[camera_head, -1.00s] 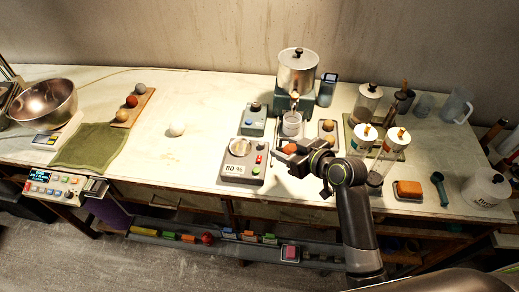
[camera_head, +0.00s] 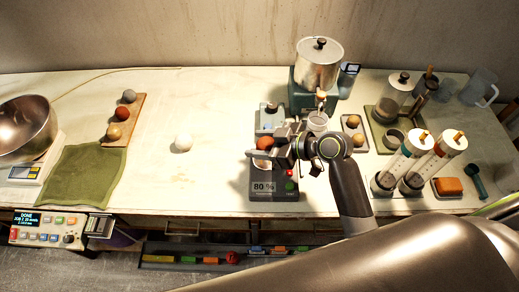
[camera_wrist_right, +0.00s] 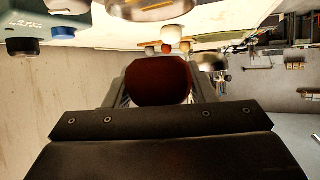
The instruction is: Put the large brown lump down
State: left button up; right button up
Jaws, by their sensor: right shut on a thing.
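My right gripper (camera_head: 279,147) is shut on the large brown lump (camera_head: 265,143), which looks reddish brown. The lump is between the fingers in the right wrist view (camera_wrist_right: 158,82). In the head view, the gripper and lump are over the back part of the grey device (camera_head: 272,185) that reads 80 %. I cannot tell how high above it the lump is. The arm comes in from the right. My left gripper is not in view.
A white ball (camera_head: 183,143) lies on the open bench left of the device. A wooden board (camera_head: 127,118) holds several lumps further left, near a green cloth (camera_head: 80,176).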

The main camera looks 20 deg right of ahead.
jog(key=shift+f, duration=0.4)
notch_tip(320, 180, down, 3)
jog(key=shift+w+a+f, duration=0.1)
jog(key=shift+w+f, duration=0.05)
jog(key=shift+f, duration=0.3)
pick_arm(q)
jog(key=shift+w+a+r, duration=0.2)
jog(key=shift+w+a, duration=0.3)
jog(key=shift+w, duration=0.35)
pick_arm(e)
jog(key=o, duration=1.1)
jog(key=shift+r, duration=0.1)
jog(key=shift+c, duration=0.2)
jog(key=shift+r, duration=0.1)
jog(key=shift+r+p, duration=0.2)
jog(key=shift+p, duration=0.15)
jog(key=b+v, duration=0.1)
jog(key=v, duration=0.4)
jog(key=b+v, duration=0.1)
jog(key=v, duration=0.4)
jog(key=shift+f+b, duration=0.25)
jog(key=shift+b, duration=0.05)
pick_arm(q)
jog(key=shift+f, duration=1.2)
pick_arm(e)
jog(key=shift+v, duration=1.05)
